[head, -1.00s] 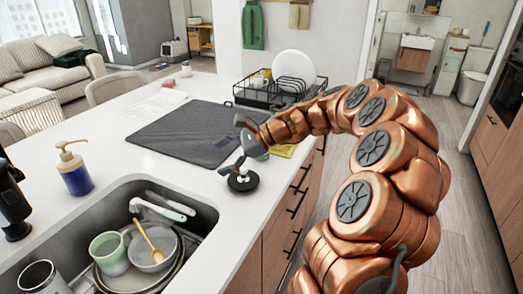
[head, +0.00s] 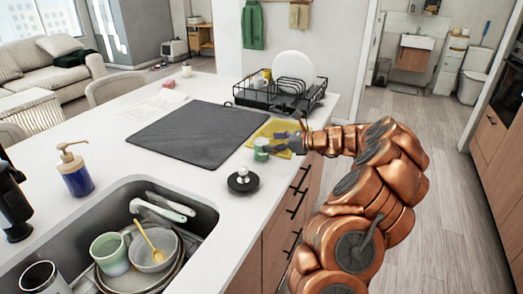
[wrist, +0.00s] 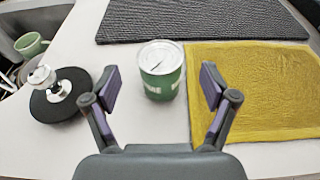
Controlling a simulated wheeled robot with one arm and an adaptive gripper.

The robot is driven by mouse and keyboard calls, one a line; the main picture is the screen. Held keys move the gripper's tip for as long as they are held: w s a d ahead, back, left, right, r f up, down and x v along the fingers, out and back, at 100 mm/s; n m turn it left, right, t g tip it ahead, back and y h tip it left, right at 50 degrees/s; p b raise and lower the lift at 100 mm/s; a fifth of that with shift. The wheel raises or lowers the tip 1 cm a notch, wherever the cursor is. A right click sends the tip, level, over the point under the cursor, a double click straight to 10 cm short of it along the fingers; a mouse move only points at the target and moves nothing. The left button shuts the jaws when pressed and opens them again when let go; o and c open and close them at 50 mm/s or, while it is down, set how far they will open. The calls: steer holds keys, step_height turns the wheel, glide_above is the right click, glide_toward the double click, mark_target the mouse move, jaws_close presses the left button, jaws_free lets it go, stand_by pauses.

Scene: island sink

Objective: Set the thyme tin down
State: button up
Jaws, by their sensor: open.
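The thyme tin (wrist: 161,72) is a small green can with a silver lid and pale lettering. It stands upright on the white counter in the wrist view, and it also shows in the head view (head: 261,150). My gripper (wrist: 157,90) is open, with one finger on either side of the tin and a clear gap to each. The tin stands just ahead of the fingertips, apart from them. In the head view my gripper (head: 276,143) comes in from the right, beside the tin.
A yellow cloth (wrist: 255,90) lies right of the tin. A black sink stopper (wrist: 60,95) sits to the left. A dark drying mat (head: 185,133) lies beyond, with a dish rack (head: 275,98) at the back. The sink (head: 205,215) holds dishes. The counter's right edge is close.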

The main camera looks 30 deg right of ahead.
mark_target(263, 142)
steer(key=p+x, duration=0.1)
steer(key=x, duration=0.3)
steer(key=shift+w+a, duration=0.15)
steer(key=shift+w, duration=0.15)
steer(key=c, duration=1.4)
